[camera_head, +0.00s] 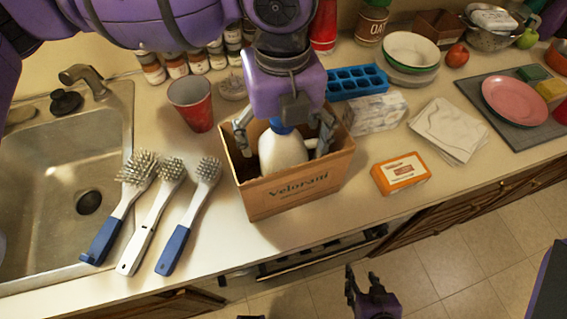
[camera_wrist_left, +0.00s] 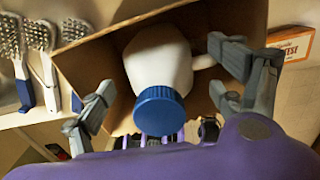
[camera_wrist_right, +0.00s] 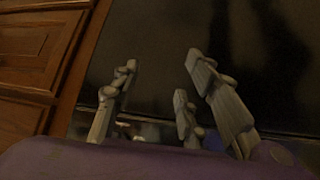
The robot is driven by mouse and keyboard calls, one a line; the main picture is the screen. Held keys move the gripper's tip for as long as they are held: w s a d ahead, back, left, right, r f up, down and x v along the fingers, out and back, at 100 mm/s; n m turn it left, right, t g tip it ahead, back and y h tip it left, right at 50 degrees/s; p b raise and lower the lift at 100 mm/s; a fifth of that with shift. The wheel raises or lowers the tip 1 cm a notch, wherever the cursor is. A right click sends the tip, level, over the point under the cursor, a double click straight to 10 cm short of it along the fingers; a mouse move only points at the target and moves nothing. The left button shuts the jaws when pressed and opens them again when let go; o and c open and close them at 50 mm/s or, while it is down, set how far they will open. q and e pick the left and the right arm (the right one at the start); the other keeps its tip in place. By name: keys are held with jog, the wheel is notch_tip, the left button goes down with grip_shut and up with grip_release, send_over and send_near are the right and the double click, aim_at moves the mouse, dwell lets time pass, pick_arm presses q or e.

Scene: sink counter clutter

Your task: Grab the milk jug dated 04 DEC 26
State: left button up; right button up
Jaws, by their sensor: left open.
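A white milk jug (camera_head: 283,151) with a blue cap stands inside an open cardboard box marked "Velorani" (camera_head: 298,190). In the left wrist view the jug (camera_wrist_left: 158,58) shows its white body, its blue cap and a handle on the right. No date can be read on it. My left gripper (camera_head: 284,138) is over the box with its fingers spread on either side of the jug. In the left wrist view the fingers (camera_wrist_left: 165,105) are apart with the cap between them. My right gripper (camera_head: 362,285) hangs in front of the counter, low and empty, its fingers apart.
Several brushes (camera_head: 143,205) lie left of the box beside the sink (camera_head: 45,180). A red cup (camera_head: 191,105) stands behind-left. An orange cheese box (camera_head: 401,174), a tissue-like box (camera_head: 375,112) and napkins (camera_head: 448,130) lie to the right. A blue tray (camera_head: 357,82) is behind.

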pick_arm(q)
jog(key=shift+f, duration=0.45)
jog(key=c, duration=2)
jog(key=shift+r, duration=0.15)
jog(key=shift+c, duration=0.9)
jog(key=shift+r, duration=0.1)
